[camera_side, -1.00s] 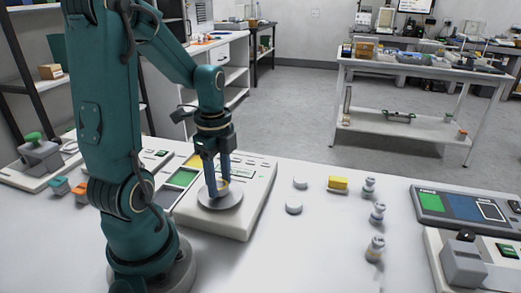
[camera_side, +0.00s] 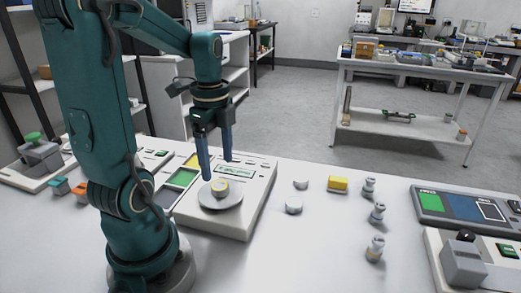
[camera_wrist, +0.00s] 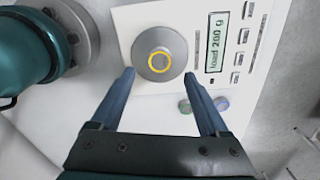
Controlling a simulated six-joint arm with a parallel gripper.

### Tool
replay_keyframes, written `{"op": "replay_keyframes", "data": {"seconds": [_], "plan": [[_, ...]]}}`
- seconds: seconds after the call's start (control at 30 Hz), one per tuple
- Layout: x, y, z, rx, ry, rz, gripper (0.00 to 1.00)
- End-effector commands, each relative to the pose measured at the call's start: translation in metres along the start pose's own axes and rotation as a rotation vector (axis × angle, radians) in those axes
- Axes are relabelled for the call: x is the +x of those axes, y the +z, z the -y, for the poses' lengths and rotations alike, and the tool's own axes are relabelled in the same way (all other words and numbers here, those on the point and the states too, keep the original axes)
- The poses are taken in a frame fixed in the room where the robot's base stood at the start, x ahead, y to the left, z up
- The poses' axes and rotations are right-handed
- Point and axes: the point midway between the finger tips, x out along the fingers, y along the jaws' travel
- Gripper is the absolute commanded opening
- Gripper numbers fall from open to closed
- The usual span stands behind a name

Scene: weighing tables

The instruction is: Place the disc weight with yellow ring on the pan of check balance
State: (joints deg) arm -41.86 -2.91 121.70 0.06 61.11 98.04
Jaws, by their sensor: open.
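The disc weight with the yellow ring (camera_side: 219,187) sits on the round grey pan (camera_side: 221,202) of the white check balance (camera_side: 236,229). In the wrist view the yellow-ringed disc weight (camera_wrist: 159,60) lies near the middle of the pan (camera_wrist: 146,73), and the balance display (camera_wrist: 218,41) reads "load 200 g". My gripper (camera_side: 216,167) is open and empty, above the weight and apart from it. In the wrist view its two blue fingers (camera_wrist: 160,75) stand wide apart with nothing between them touching.
Two pale discs (camera_side: 294,208) lie right of the balance. A panel with green and blue fields (camera_side: 465,207) lies at the right edge.

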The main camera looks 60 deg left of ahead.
Motion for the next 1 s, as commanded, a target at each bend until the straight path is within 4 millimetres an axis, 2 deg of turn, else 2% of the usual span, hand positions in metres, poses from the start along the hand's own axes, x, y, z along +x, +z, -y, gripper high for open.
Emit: {"op": "replay_keyframes", "data": {"seconds": [0.03,0.2,0.4,0.57,0.77,1.0], "plan": [[-0.012,0.0,0.001,0.0,-0.009,0.001,0.78],[-0.042,0.0,0.001,0.0,-0.005,0.0,0.78],[-0.061,0.0,0.0,0.0,-0.002,0.0,0.78],[-0.067,-0.005,-0.002,-0.02,-0.012,0.001,0.78],[-0.065,-0.037,-0.018,-0.223,-0.123,-0.022,0.78],[-0.054,-0.082,-0.055,-0.61,-0.261,-0.204,0.78]]}}
